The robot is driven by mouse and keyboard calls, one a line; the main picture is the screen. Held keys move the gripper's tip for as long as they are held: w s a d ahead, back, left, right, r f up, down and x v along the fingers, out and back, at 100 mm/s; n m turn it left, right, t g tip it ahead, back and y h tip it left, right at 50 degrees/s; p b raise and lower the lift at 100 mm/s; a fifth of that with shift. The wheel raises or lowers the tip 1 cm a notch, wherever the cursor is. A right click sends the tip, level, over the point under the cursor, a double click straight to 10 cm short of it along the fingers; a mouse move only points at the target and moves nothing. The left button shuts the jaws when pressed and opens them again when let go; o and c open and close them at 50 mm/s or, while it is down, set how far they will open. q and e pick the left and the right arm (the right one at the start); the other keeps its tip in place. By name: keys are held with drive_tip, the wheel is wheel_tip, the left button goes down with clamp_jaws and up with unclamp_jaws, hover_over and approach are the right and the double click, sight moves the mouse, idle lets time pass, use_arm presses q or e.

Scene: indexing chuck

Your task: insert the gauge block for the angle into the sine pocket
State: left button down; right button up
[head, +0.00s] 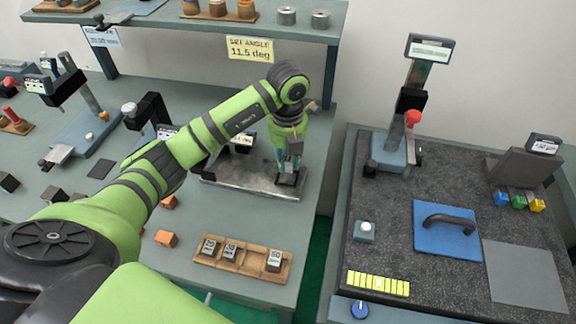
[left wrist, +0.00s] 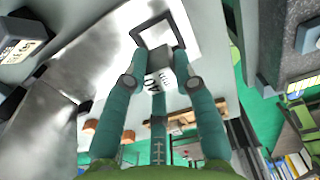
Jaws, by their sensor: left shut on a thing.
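My left gripper (head: 291,163) points down over the right end of the shiny metal plate (head: 238,183). A dark square frame, apparently the sine pocket (head: 289,181), lies just below the fingers on the plate. The frame also shows beyond the fingertips in the left wrist view (left wrist: 155,28). I cannot tell whether the block touches it. My right gripper is not in view.
A wooden rack (head: 240,261) holds several labelled blocks, with an empty slot between them. A yellow sign (head: 250,48) reads "SET ANGLE 11.5 deg". A shelf (head: 270,27) stands behind the arm. A gap separates the table from the right bench (head: 400,260).

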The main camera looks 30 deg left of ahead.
sight(288, 170)
use_arm(q)
wheel_tip(288, 170, down, 3)
drive_tip(key=shift+f+p, duration=0.15)
drive_tip(key=shift+p, duration=0.7)
drive_tip(key=shift+f, duration=0.3)
drive_tip(key=shift+f, duration=0.1)
drive_tip(key=shift+f, duration=0.1)
drive_tip(key=c, duration=1)
unclamp_jaws()
